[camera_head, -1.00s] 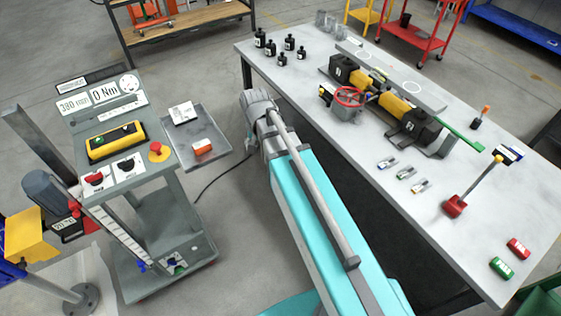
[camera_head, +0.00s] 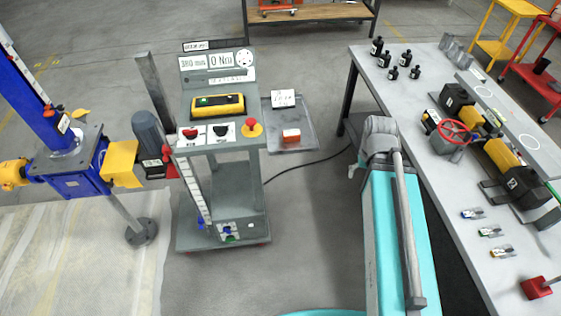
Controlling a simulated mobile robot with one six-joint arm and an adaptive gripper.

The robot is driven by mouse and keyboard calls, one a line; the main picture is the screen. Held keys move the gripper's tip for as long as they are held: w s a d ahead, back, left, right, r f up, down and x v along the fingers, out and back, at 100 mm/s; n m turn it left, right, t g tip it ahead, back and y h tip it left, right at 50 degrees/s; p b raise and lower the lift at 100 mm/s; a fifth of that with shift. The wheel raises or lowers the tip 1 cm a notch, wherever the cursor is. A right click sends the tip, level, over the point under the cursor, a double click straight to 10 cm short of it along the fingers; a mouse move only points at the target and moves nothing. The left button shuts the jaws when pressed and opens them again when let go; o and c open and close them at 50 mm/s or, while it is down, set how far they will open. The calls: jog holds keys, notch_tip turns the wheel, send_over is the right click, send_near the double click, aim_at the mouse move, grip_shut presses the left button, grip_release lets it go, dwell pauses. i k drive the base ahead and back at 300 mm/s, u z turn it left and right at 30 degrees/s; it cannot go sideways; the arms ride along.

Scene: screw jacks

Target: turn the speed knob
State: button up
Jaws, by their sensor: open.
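The control cart (camera_head: 222,165) stands left of the middle, with a sloped panel. A black knob (camera_head: 221,130) sits on a white plate at the panel's lower edge. A red knob (camera_head: 190,133) sits on a similar plate to its left. The labels are too small to read, so I cannot tell which one is the speed knob. A red mushroom button (camera_head: 251,127) on a yellow base is to the right. Displays at the top read about "380 mm" and "0 Nm". My teal and grey arm is right of the cart, apart from it. I cannot make out my gripper.
A blue screw jack with a motor (camera_head: 148,135) stands close on the left. A workbench (camera_head: 430,110) with parts is on the right. Grey floor is open before the cart.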

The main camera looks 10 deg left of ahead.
aim_at(222, 131)
jog(key=u, duration=1.2)
